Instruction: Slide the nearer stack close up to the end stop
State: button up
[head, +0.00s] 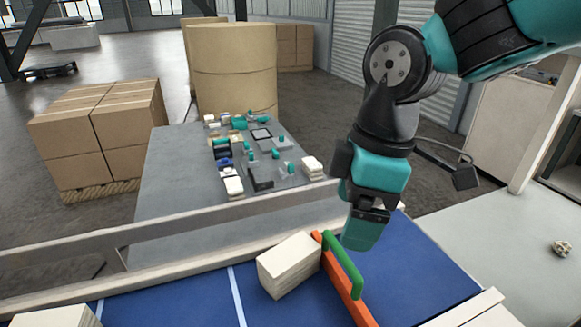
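A cream block-like stack (289,264) sits on the blue surface (195,300), just left of an orange bar (350,290). The stack's right end appears close to the bar; a small gap cannot be judged. A green handle (345,264) rises along the bar. A second cream stack (55,317) is cut off at the lower left edge. A pale raised strip (465,309) crosses the right end of the blue surface; it may be the end stop. My gripper (363,230) points down above and behind the green handle. Its fingers overlap in this view, so its opening is hidden.
A pale rail (190,262) runs along the far side of the blue surface. A white line (237,297) crosses the surface. Beyond stands a grey table (170,170) with many small items. The blue area between the bar and the right strip is clear.

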aim_at(290, 252)
jog(key=w+a+n+h+p, duration=0.1)
jog(key=w+a+n+h, duration=0.1)
jog(key=w+a+n, duration=0.4)
jog(key=a+n, duration=0.2)
jog(key=n, duration=0.1)
jog(key=shift+w, duration=0.4)
jog(key=shift+r+p, duration=0.1)
jog(key=shift+p, duration=0.2)
notch_tip(290, 252, down, 17)
jog(key=p, duration=0.4)
jog(key=shift+f, duration=0.2)
jog(key=c, duration=1.1)
